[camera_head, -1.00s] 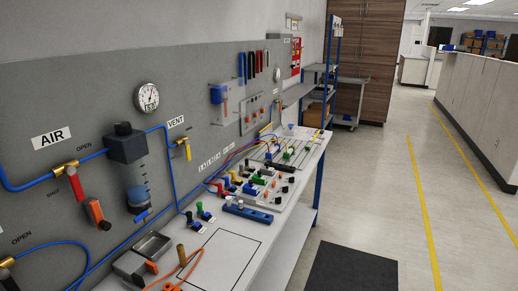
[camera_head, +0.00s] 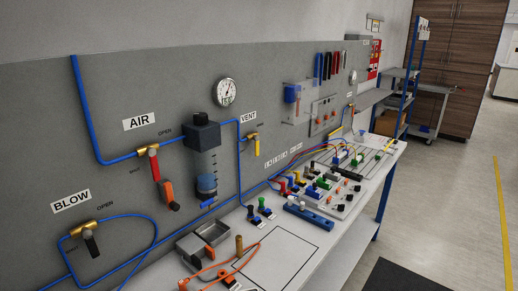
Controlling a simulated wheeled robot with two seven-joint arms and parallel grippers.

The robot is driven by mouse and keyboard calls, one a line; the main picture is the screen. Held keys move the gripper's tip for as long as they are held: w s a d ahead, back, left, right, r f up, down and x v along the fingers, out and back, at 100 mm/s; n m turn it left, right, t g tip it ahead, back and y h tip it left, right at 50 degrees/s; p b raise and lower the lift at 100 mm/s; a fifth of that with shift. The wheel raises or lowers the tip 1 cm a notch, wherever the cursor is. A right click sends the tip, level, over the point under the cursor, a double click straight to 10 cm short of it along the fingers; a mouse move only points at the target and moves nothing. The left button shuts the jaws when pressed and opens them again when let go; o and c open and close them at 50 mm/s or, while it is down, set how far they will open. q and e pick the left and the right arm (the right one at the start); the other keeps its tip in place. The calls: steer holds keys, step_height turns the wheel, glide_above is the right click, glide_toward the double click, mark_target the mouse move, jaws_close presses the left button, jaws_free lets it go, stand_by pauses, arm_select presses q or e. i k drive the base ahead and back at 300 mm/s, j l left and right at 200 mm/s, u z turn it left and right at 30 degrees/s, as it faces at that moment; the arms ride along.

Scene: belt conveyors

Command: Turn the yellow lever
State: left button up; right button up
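The yellow lever (camera_head: 257,147) is on the brass valve under the VENT label (camera_head: 248,117), on the grey wall panel right of the dark-topped filter bowl (camera_head: 205,160). The lever hangs down from its valve, close to vertical. A blue tube runs into this valve from the left. Neither of my grippers is in the camera_head view, so nothing is seen touching the lever.
A red lever (camera_head: 155,165) under AIR and a black lever (camera_head: 91,243) under BLOW are on the same panel. Open floor (camera_head: 440,215) lies to the right.

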mark_target(257, 137)
steer(key=i+l+u, duration=0.15)
steer(key=l, duration=0.3)
steer(key=i+l+u, duration=0.15)
steer(key=l, duration=0.3)
steer(key=i+l+u, duration=0.15)
steer(key=l, duration=0.35)
steer(key=i+l+u, duration=0.1)
steer(key=l, duration=0.35)
steer(key=i+l+u, duration=0.15)
steer(key=l, duration=0.35)
